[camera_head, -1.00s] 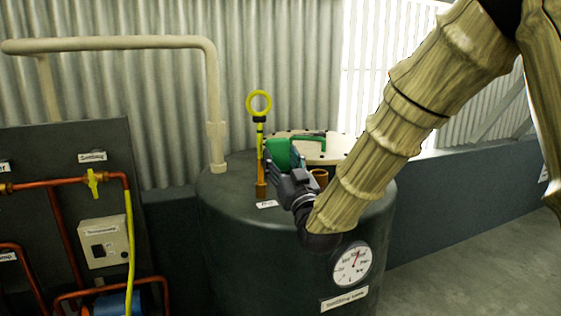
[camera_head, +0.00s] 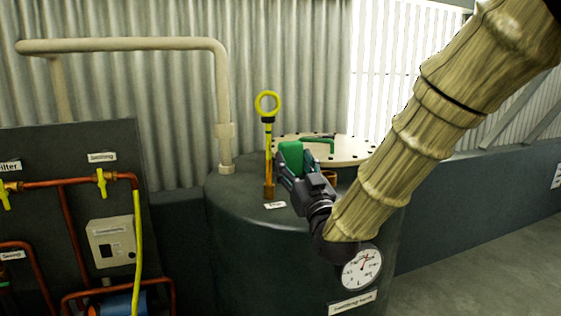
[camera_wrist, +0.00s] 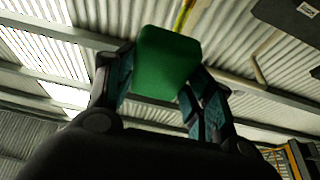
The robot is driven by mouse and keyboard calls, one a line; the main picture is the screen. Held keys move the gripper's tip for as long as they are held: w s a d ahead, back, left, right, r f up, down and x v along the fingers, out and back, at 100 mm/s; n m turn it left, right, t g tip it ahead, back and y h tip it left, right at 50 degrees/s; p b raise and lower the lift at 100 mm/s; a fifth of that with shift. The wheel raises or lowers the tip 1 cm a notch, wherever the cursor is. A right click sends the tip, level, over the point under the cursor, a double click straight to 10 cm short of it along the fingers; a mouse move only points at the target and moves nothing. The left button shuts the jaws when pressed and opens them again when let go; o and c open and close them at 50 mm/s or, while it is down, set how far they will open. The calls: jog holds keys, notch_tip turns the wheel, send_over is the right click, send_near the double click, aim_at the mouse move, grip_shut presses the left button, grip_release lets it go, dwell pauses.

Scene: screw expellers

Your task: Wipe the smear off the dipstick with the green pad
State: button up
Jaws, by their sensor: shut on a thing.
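The dipstick (camera_head: 268,143) stands upright in a brown socket on top of the dark settling tank. It has a yellow ring handle with a black collar below it. My gripper (camera_head: 287,163) is shut on the green pad (camera_head: 290,155), just right of the dipstick. In the head view a narrow gap seems to part pad and stick. In the wrist view the pad (camera_wrist: 166,62) sits between both fingers, and a yellow piece of the dipstick (camera_wrist: 183,16) shows beyond its top edge. I cannot make out a smear on the stick.
The tank (camera_head: 245,225) has a round bolted lid (camera_head: 345,150) with a green handle behind my gripper, and a gauge (camera_head: 361,267) on its front. A beige pipe (camera_head: 222,100) rises at left. A panel with copper pipes (camera_head: 70,181) stands further left.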

jog(key=n+p, duration=0.1)
jog(key=n+y+p, duration=0.1)
jog(key=n, duration=0.1)
jog(key=shift+w+a+f+g, duration=0.1)
jog(key=shift+w+a+g, duration=0.05)
jog(key=shift+a+g, duration=0.25)
jog(key=n+p, duration=0.1)
jog(key=a+f+n+g+y+p, duration=0.1)
jog(key=n, duration=0.1)
jog(key=shift+n+y, duration=0.3)
jog(key=w+a+f+n+g+y+p, duration=0.2)
jog(key=w+a+n+p, duration=0.1)
jog(key=w+n+p, duration=0.1)
jog(key=shift+w+a+f+n+p, duration=0.35)
jog(key=shift+w+n, duration=0.3)
jog(key=shift+n, duration=0.35)
jog(key=shift+w+a+b, duration=0.2)
jog(key=shift+w+b, duration=0.05)
jog(key=shift+w, duration=0.25)
jog(key=shift+w+a+b, duration=0.15)
jog(key=shift+w+b, duration=0.05)
jog(key=shift+w, duration=0.3)
jog(key=shift+d, duration=0.15)
